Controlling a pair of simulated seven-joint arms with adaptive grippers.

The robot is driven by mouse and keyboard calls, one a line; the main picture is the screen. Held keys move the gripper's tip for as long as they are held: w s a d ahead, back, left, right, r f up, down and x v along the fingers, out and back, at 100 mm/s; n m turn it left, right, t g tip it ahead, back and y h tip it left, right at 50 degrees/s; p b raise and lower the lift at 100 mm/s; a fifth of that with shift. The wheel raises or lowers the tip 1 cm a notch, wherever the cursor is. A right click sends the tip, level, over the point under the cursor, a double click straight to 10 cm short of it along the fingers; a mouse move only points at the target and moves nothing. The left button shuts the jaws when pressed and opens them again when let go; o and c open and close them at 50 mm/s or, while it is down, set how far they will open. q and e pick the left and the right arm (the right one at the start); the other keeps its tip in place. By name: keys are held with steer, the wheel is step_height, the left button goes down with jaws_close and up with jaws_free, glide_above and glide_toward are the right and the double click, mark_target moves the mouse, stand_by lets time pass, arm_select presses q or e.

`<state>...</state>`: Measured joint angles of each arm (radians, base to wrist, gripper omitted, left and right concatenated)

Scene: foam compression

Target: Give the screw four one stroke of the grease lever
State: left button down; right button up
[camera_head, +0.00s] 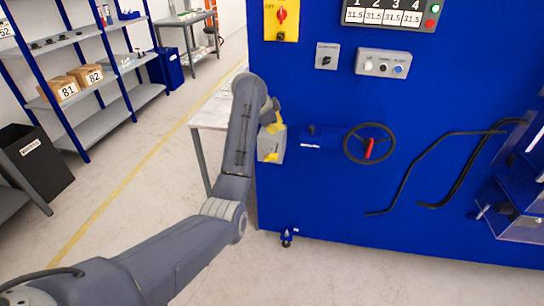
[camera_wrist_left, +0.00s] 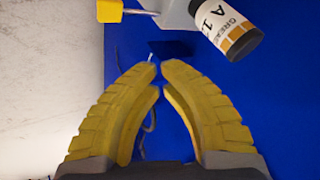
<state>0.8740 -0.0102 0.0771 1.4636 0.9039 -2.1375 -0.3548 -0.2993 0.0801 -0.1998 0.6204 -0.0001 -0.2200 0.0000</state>
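In the left wrist view, a dark grease cartridge (camera_wrist_left: 228,28) with a white and orange label sits tilted in a grey body at the top right. A lever with a yellow grip (camera_wrist_left: 110,10) and a thin metal rod is at the top left. My left gripper (camera_wrist_left: 159,65) has its yellow fingertips together below them, apart from the yellow grip, with nothing seen between them. In the head view, my left arm reaches the left edge of the blue machine (camera_head: 330,210), beside a grey box (camera_head: 271,150). Its fingers are mostly hidden there. My right gripper is out of view.
A handwheel (camera_head: 369,144) with a red grip and bent black bars (camera_head: 430,165) are on the machine front. Above is a display (camera_head: 390,14) numbered 1 to 4, each reading 31.5. A light table (camera_head: 212,112) stands behind my left arm. Shelves stand at the left.

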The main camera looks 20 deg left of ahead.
arm_select(q)
glide_toward(277, 145)
steer(key=shift+w+d+f, duration=0.1)
steer(key=shift+d+f, duration=0.65)
steer(key=shift+f, duration=0.25)
steer(key=shift+w+d+f, duration=0.1)
steer(key=shift+d+f, duration=0.7)
steer(key=shift+f, duration=0.15)
steer(key=c, duration=2.1)
jaws_free()
steer(key=shift+f, duration=0.1)
jaws_close()
steer(key=shift+f, duration=0.35)
steer(key=shift+f, duration=1.35)
steer(key=shift+r, duration=1.8)
